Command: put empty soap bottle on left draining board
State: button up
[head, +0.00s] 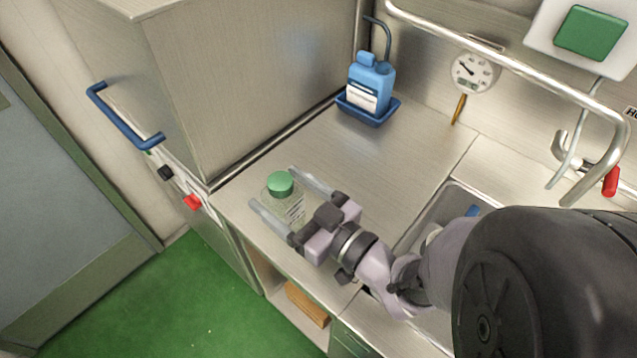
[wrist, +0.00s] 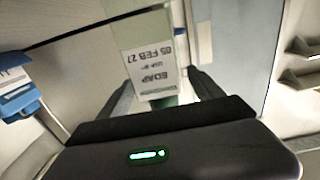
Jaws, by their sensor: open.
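A clear bottle with a green cap (head: 281,184) and a white label stands upright at the front left of the steel left draining board (head: 395,155). No coloured contents show in it. Its printed label also shows upside down in the wrist view (wrist: 150,75). My gripper (head: 272,187) is open, with one finger on each side of the bottle; I cannot tell whether the fingers touch it. Whether the bottle's base rests on the board is hidden.
A blue bottle (head: 370,80) stands in a blue tray (head: 368,110) at the back of the board. A steel cabinet (head: 250,80) rises on the left. The sink (head: 440,215) lies to the right. The board's middle is clear.

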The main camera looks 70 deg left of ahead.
jog(key=p+v, duration=0.3)
jog(key=v, duration=0.9)
jog(key=w+r+m+t, duration=0.1)
jog(key=w+m+t, duration=0.3)
jog(key=w+t, duration=0.65)
jog(key=w+d+r+m+t+h, duration=0.2)
jog(key=w+d+m+t+h, duration=0.15)
jog(key=w+d, duration=0.5)
jog(key=w+d+r+m+t+h, duration=0.2)
jog(key=w+d+m+t, duration=0.25)
jog(key=w, duration=0.65)
jog(key=d+r+m+h, duration=0.3)
jog(key=d+m+h, duration=0.55)
jog(key=d, duration=1.15)
jog(key=s+d+m+g, duration=0.4)
jog(key=s+m, duration=0.3)
jog(key=s, duration=0.8)
jog(key=shift+s+m+b, duration=0.15)
jog(key=shift+m+b, duration=0.15)
jog(key=shift+m, duration=0.05)
